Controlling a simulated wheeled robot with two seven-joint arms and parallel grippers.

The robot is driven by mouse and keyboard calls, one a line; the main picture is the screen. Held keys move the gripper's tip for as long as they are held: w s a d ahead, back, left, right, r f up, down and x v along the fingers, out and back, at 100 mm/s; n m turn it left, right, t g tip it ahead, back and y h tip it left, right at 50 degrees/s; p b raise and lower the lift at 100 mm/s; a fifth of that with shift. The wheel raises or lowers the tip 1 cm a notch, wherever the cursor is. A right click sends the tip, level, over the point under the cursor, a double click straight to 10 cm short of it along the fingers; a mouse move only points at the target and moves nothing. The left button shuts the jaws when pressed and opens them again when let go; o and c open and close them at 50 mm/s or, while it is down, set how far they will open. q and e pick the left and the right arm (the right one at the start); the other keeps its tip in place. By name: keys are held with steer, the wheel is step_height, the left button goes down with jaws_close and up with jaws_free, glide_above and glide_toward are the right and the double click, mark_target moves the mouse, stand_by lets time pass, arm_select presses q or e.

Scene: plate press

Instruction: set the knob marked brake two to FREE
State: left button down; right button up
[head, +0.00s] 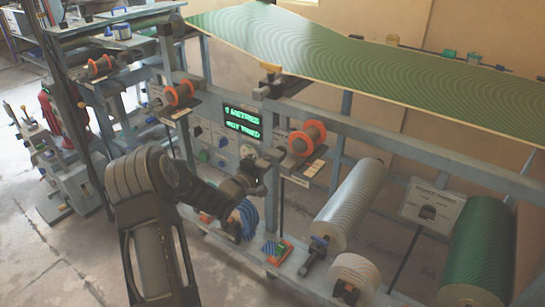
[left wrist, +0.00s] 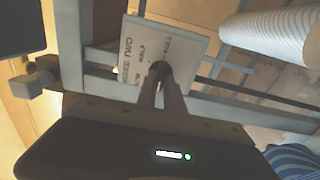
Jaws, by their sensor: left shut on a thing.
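A pale panel (left wrist: 185,50) shows in the left wrist view, tilted, with black lettering. I can read "TWO" and "HALF" on it; other words are cut off or too blurred. My left gripper (left wrist: 160,75) is in front of the panel with its fingers close together, shut on a dark knob (left wrist: 158,67) at the panel's middle. The fingers cover much of the knob, so I cannot tell which word it points to. In the head view my left gripper (head: 258,170) reaches the machine's front frame, where the arm hides the knob. My right gripper is in neither view.
A pale striped roll (head: 351,203) lies right of my left gripper, and a blue striped roll (head: 246,218) is just below it. A lit green display (head: 242,122) stands behind. A rail (head: 400,143) crosses above.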

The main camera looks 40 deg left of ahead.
arm_select(q)
steer(key=shift+f, duration=0.1)
steer(key=c, duration=1.5)
jaws_free()
steer(key=shift+o, duration=0.2)
steer(key=shift+s, duration=0.1)
steer(key=s, duration=0.7)
steer(key=shift+s, duration=0.35)
